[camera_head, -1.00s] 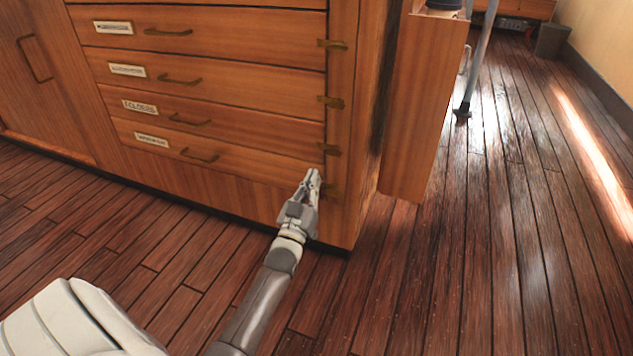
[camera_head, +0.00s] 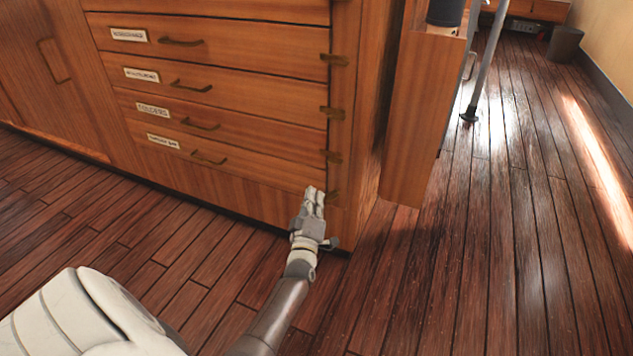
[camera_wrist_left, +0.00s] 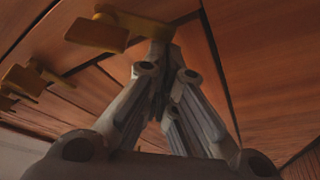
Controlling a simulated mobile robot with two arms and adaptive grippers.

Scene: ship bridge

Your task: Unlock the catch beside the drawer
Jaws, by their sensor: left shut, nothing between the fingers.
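A wooden cabinet has a column of labelled drawers, and the lowest drawer (camera_head: 225,158) has a brass handle. Several small brass catches sit on the strip at the drawers' right edge. My left gripper is shut and empty, pointing at the cabinet front. In the left wrist view its fingertips (camera_wrist_left: 162,48) are close beside a brass catch (camera_wrist_left: 97,35); I cannot tell whether they touch. My right gripper is out of view.
A wooden panel (camera_head: 420,120) stands out just right of the cabinet corner. A grey pole (camera_head: 488,65) stands on the floor behind it, and a dark bin (camera_head: 565,42) is farther back. The plank floor (camera_head: 490,270) in front and to the right is clear.

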